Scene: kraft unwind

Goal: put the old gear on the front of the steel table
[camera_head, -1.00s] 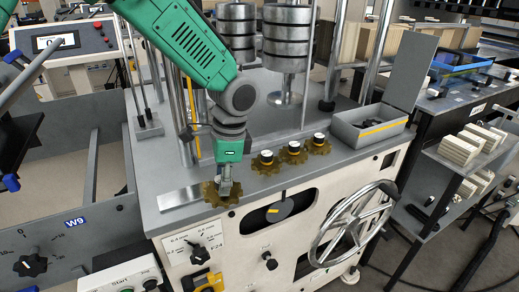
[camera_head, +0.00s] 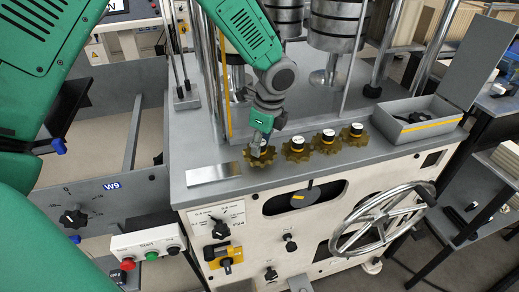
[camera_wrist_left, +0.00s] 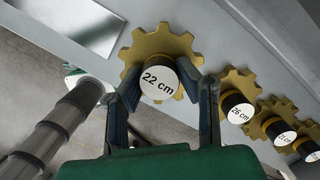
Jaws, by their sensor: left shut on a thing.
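My left gripper (camera_head: 256,146) is shut on a brass-coloured toothed gear (camera_wrist_left: 148,43), with a finger on each side of its black hub. The hub's white top reads "22 cm" in the left wrist view. In the head view this gear (camera_head: 249,159) is at the front of the grey steel table (camera_head: 196,150), at the left end of a row. I cannot tell whether it touches the table top. Three similar gears stand to its right: a near one (camera_head: 297,156), a middle one (camera_head: 325,148) and a far one (camera_head: 353,141). My right gripper is not in view.
A bare shiny plate (camera_head: 214,174) lies on the table left of the held gear. An open grey box (camera_head: 420,122) stands at the right. Steel posts and dark roll stacks (camera_head: 334,25) rise behind. A handwheel (camera_head: 381,219) sticks out from the front panel.

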